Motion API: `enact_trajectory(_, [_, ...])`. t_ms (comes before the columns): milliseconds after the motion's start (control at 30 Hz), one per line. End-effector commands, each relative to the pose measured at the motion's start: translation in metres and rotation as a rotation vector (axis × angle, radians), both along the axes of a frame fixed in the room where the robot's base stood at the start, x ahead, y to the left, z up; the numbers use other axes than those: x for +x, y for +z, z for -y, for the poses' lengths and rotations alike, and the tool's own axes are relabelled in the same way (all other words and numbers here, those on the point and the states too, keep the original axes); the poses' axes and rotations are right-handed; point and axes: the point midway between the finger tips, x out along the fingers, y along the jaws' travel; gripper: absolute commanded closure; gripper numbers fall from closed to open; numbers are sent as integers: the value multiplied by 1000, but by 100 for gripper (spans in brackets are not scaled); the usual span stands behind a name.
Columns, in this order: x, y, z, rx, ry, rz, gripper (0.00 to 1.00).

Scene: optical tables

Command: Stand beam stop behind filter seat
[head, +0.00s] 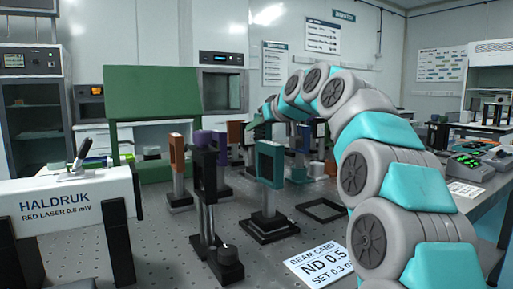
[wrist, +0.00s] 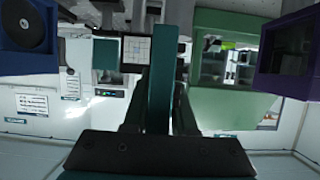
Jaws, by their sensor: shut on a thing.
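My gripper (wrist: 158,98) shows in the wrist view, its two dark fingers closed on either side of a dark teal piece (wrist: 161,75). The piece is seen edge-on, so I cannot tell for sure that it is the beam stop. In the head view my arm reaches over the table toward the back, and the fingers are hard to make out. A teal square frame (head: 270,162) on a black stepped base stands mid-table. A black upright holder (head: 204,178) stands in front of it to the left. I cannot tell which of these is the filter seat.
A white laser box (head: 68,200) is at the left. An orange-topped post (head: 177,160) and a purple-topped mount (head: 202,140) stand behind the black holder. A flat black frame (head: 321,210) and a printed card (head: 318,262) lie on the table. A green panel (head: 150,92) stands behind.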

Motion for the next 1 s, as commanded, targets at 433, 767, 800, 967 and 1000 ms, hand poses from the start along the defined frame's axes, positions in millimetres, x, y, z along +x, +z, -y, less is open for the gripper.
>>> enact_trajectory(433, [-1,-32,0,0,1,0,100])
enact_trajectory(767, [0,-35,0,-1,0,-1,59])
enact_trajectory(800, [0,-35,0,-1,0,-1,55])
enact_trajectory(967, [0,-35,0,-1,0,-1,45])
enact_trajectory(1000, [0,-35,0,-1,0,-2,45])
